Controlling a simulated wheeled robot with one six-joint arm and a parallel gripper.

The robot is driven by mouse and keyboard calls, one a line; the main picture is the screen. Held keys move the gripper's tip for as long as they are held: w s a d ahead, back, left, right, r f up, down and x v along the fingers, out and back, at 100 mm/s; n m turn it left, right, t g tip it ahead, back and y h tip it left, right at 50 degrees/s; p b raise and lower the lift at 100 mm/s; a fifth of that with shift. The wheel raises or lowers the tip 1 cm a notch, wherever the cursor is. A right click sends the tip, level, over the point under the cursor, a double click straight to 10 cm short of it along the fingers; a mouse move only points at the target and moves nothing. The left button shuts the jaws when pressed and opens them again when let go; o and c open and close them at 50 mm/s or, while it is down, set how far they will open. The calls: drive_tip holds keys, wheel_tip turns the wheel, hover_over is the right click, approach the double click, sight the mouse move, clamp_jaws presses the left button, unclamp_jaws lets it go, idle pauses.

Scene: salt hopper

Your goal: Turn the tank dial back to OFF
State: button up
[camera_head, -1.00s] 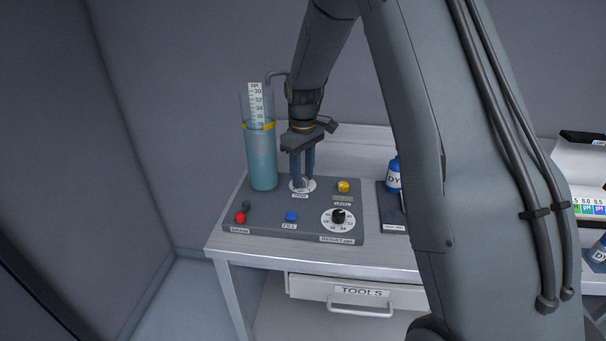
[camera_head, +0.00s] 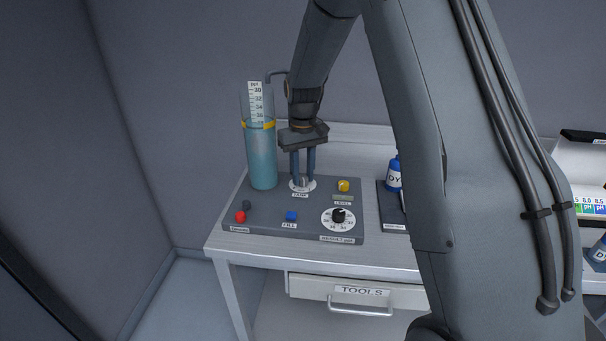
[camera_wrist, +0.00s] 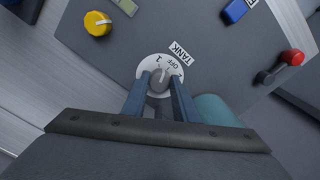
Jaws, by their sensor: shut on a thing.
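The tank dial is a grey knob (camera_wrist: 158,82) on a white disc (camera_wrist: 147,66) marked 1, OFF and 2, beside a TANK label (camera_wrist: 181,52). In the head view the dial's disc (camera_head: 311,186) sits at the back middle of the control panel. My gripper (camera_wrist: 160,86) points down at it, with one finger on each side of the knob. In the head view my gripper (camera_head: 303,180) is shut on the knob. The OFF mark is readable beyond the knob in the wrist view. I cannot tell exactly which mark the knob's pointer meets.
The panel (camera_head: 262,222) also carries a red lever (camera_head: 240,217), a blue button (camera_head: 291,216), a yellow knob (camera_head: 343,186) and a black-knobbed dial (camera_head: 338,216). A tall liquid-filled cylinder (camera_head: 262,160) stands close left of my gripper. A blue bottle (camera_head: 394,175) stands to the right.

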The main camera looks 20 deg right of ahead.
sight(303, 178)
drive_tip(key=shift+r+m, duration=0.1)
drive_tip(key=shift+m, duration=1.8)
drive_tip(key=shift+w, duration=0.1)
drive_tip(key=o, duration=1.1)
drive_tip(key=shift+c, duration=0.2)
drive_tip(key=shift+r+b, duration=1.25)
drive_tip(key=shift+r, duration=2.6)
drive_tip(key=shift+n+t, duration=0.7)
drive_tip(key=shift+n, duration=0.2)
drive_tip(key=s+f, duration=0.2)
drive_tip(key=s, duration=0.7)
drive_tip(key=s+f, duration=0.2)
drive_tip(key=s, duration=0.6)
drive_tip(key=s+f, duration=0.1)
drive_tip(key=s, duration=0.8)
drive_tip(key=shift+s+d+f, duration=0.1)
drive_tip(key=shift+s+f, duration=0.2)
drive_tip(key=shift+f, duration=0.1)
